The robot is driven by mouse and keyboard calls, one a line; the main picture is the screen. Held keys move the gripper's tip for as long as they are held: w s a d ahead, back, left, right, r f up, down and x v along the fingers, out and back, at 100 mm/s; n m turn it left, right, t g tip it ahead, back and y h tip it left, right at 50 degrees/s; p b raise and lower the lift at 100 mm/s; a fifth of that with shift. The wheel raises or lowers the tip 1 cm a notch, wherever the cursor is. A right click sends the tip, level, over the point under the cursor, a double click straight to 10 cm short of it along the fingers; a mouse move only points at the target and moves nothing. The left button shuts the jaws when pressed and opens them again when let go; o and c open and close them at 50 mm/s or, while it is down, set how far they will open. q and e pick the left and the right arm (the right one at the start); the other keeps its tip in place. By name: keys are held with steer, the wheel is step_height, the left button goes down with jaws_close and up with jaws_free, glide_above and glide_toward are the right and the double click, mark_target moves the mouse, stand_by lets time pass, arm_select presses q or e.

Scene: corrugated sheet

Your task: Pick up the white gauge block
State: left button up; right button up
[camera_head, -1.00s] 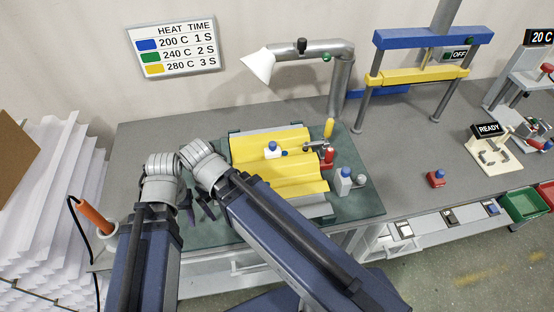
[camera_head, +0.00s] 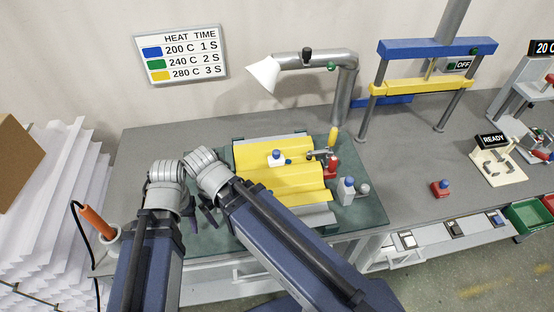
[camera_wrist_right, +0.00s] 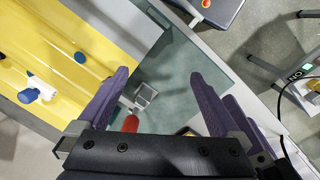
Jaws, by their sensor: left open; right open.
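A small white block (camera_head: 407,241) lies on a dark patch on the low shelf at the front of the bench in the head view; it looks like the white gauge block, but it is too small to be sure. My left gripper (camera_head: 189,221) is open, low over the left part of the bench, far left of that block.
A black block (camera_head: 455,229) and a blue block (camera_head: 495,219) share the shelf.

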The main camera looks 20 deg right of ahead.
steer(key=m+t+b, duration=0.2)
steer(key=m+t, duration=0.3)
steer(key=m, duration=0.2)
glide_toward(277, 154)
steer(key=x, duration=0.5)
steer(key=shift+w+r, duration=0.1)
steer(key=shift+w, duration=0.3)
arm_select(q)
step_height(277, 154, down, 9)
steer(key=b, duration=0.7)
arm_select(e)
steer(key=x, duration=0.8)
steer(key=shift+s, duration=0.35)
